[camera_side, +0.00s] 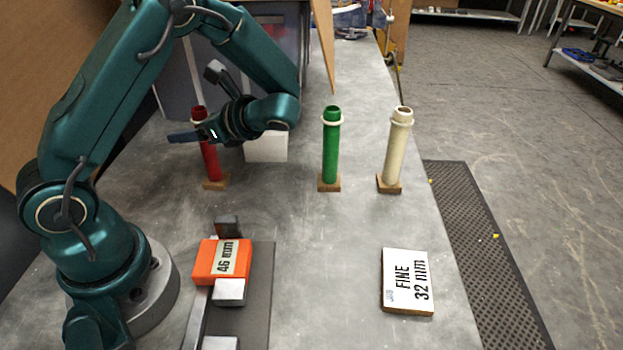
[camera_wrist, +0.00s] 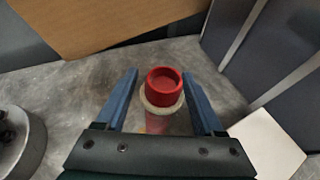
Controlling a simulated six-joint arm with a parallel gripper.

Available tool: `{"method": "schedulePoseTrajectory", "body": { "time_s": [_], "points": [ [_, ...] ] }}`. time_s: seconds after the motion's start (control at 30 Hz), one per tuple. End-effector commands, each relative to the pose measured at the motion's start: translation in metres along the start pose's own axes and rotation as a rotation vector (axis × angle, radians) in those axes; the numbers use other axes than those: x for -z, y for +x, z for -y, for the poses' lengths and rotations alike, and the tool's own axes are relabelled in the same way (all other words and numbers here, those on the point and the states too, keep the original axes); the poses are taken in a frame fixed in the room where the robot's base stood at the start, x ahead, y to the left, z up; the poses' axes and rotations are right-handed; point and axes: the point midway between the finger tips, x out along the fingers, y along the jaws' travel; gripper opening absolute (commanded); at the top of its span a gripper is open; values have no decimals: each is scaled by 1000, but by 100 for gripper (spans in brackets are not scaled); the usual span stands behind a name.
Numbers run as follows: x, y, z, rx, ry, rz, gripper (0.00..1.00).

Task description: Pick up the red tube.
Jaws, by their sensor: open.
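The red tube (camera_side: 209,160) stands upright on a small wooden base (camera_side: 216,184) at the left of the table in the side view. A pale ring sits near its top. My gripper (camera_side: 190,134) is at the tube's upper part, partly hiding it. In the wrist view the red tube's round top (camera_wrist: 164,84) shows between the two blue fingers of my gripper (camera_wrist: 160,88). The fingers are open, with a visible gap on each side of the tube. The lower tube is mostly hidden by the ring and my gripper's body in that view.
A green tube (camera_side: 331,150) and a cream tube (camera_side: 397,150) stand on wooden bases to the right. A white block (camera_side: 266,147) is close behind the red tube. An orange block (camera_side: 222,262) and a white labelled block (camera_side: 407,282) lie in front. The middle of the table is clear.

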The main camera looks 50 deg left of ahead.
Motion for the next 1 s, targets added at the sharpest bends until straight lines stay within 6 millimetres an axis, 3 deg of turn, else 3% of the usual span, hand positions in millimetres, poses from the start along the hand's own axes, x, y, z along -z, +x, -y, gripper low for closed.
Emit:
{"method": "schedulePoseTrajectory", "body": {
  "time_s": [0.2,0.3,0.4,0.77,1.0],
  "points": [
    [0,0,0,0,0,0,70],
    [0,0,0,0,0,0,32],
    [0,0,0,0,0,0,0],
    [-2,0,0,1,-1,0,0],
    [-17,-7,1,2,-5,0,0]
  ]
}}
